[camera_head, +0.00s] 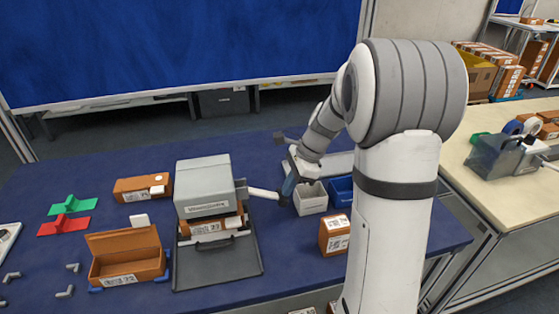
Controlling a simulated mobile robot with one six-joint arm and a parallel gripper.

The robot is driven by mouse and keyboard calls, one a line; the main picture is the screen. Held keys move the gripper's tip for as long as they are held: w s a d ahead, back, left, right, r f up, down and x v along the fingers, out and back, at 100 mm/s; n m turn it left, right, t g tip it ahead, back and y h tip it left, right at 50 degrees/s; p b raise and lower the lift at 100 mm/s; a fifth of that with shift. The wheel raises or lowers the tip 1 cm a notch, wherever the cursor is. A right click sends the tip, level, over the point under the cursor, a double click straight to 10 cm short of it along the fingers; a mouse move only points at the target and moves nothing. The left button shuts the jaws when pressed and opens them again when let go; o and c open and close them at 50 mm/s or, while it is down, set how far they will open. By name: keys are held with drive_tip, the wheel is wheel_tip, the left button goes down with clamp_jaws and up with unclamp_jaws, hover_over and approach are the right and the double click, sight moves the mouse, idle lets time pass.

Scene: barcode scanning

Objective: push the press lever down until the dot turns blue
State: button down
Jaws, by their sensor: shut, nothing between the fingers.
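The press (203,188) is a grey block-shaped machine on the blue table, left of my arm. A brown labelled box (215,228) sits under its head, on a dark grey base plate (250,262). The press lever (262,192) is a pale bar sticking out to the right from the press's side, tilted slightly down toward its outer end. My gripper (287,187) is shut and empty at the lever's outer end; whether it touches the lever cannot be told. No coloured dot can be made out on the press in this view.
An open brown box (127,268) stands left of the press, and a closed one (143,187) behind it. Red (66,225) and green (73,203) pieces lie at far left. A grey bin (311,203), blue bin (340,193) and brown box (335,235) stand near my arm.

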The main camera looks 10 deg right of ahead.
drive_tip(key=shift+s+f, duration=0.35)
drive_tip(key=shift+f, duration=0.35)
drive_tip(key=p+v, duration=0.3)
drive_tip(key=v, duration=1.2)
drive_tip(key=shift+w+r, duration=0.15)
drive_tip(key=shift+w, duration=0.35)
drive_tip(key=s+a+f+n+t+h, duration=0.1)
drive_tip(key=s+a+n, duration=0.3)
drive_tip(key=s+n, duration=0.5)
drive_tip(key=s+a+f+n+t+h, duration=0.1)
drive_tip(key=s+a+n+h, duration=0.3)
drive_tip(key=s+n, duration=0.5)
drive_tip(key=s, duration=0.3)
drive_tip(key=shift+t, duration=0.4)
drive_tip(key=shift+s+f, duration=0.1)
drive_tip(key=shift+f, duration=0.05)
